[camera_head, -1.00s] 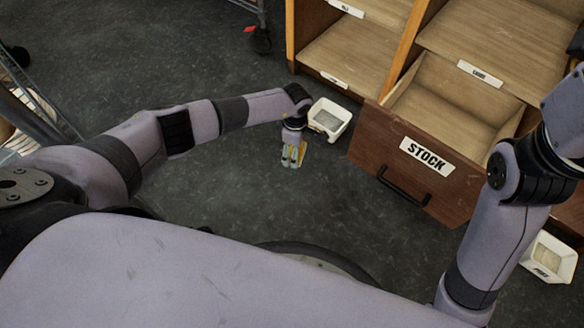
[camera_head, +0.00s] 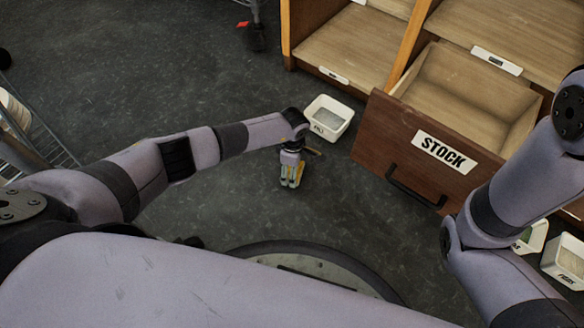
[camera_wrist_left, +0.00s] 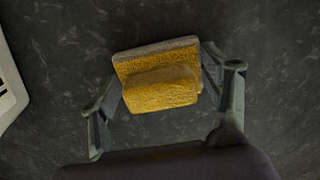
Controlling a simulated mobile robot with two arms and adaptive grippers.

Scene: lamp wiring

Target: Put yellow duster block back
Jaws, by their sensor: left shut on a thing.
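The yellow duster block (camera_wrist_left: 160,85) has a yellow fuzzy face and a grey-brown backing edge. It lies between the fingers of my left gripper (camera_wrist_left: 165,108), which is shut on it. In the head view my left gripper (camera_head: 291,176) hangs over the dark floor, left of the open drawer marked STOCK (camera_head: 384,150), with only a little yellow showing at the fingers. The drawer's visible inside is bare wood. My right arm is at the right edge of the head view, and its gripper is out of the frame.
A white bin (camera_head: 328,118) stands on the floor just beyond my left gripper. More white bins (camera_head: 566,262) stand at the lower right. Wooden shelves (camera_head: 352,45) rise behind the drawer. A wire rack (camera_head: 40,140) is at the left. The floor between is clear.

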